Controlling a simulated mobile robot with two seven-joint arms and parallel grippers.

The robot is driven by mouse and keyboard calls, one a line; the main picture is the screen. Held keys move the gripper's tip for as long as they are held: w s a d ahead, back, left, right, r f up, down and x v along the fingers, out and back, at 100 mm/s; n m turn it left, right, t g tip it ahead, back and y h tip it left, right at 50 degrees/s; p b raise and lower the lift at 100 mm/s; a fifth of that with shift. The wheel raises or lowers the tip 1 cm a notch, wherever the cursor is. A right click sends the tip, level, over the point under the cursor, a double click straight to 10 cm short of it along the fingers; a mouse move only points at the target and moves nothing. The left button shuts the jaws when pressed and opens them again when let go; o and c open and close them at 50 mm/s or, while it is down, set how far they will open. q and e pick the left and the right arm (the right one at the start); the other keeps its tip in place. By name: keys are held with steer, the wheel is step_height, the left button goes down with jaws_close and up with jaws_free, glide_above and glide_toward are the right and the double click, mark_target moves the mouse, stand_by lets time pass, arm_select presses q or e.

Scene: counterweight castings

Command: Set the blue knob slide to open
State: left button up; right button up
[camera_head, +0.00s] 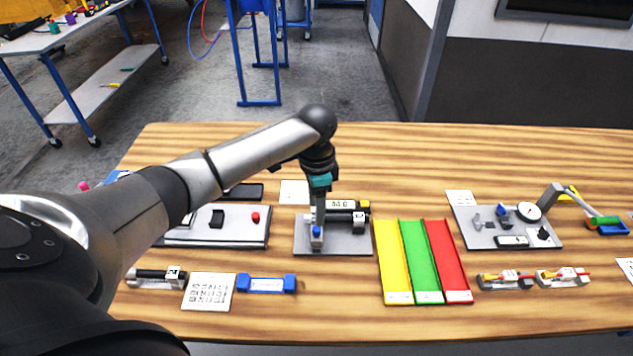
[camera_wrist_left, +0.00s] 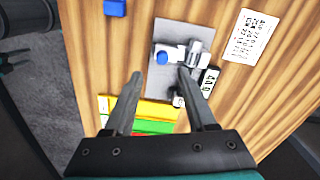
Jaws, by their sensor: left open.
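The blue knob (camera_head: 316,231) sits on a pale slide block near the front left of a grey plate (camera_head: 345,248). In the left wrist view the blue knob (camera_wrist_left: 162,57) lies just beyond the fingertips, between their lines, on the grey plate (camera_wrist_left: 166,30). My left gripper (camera_head: 317,222) points down over the block; its fingers (camera_wrist_left: 160,73) are apart with nothing between them. A dark cylinder and a small display (camera_head: 341,204) stand behind the knob. The fingers partly hide the fixture, and I cannot tell whether they touch the knob. My right gripper is out of view.
Yellow, green and red trays (camera_head: 421,262) lie just right of the plate. A grey panel with a red button (camera_head: 255,217) is at its left. A blue-ended block (camera_head: 266,284) and a printed card (camera_head: 209,291) lie in front. A dial gauge fixture (camera_head: 505,229) stands farther right.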

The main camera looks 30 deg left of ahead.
arm_select(q)
step_height(320, 180, up, 8)
steer(key=shift+f, duration=0.2)
stand_by(0.5)
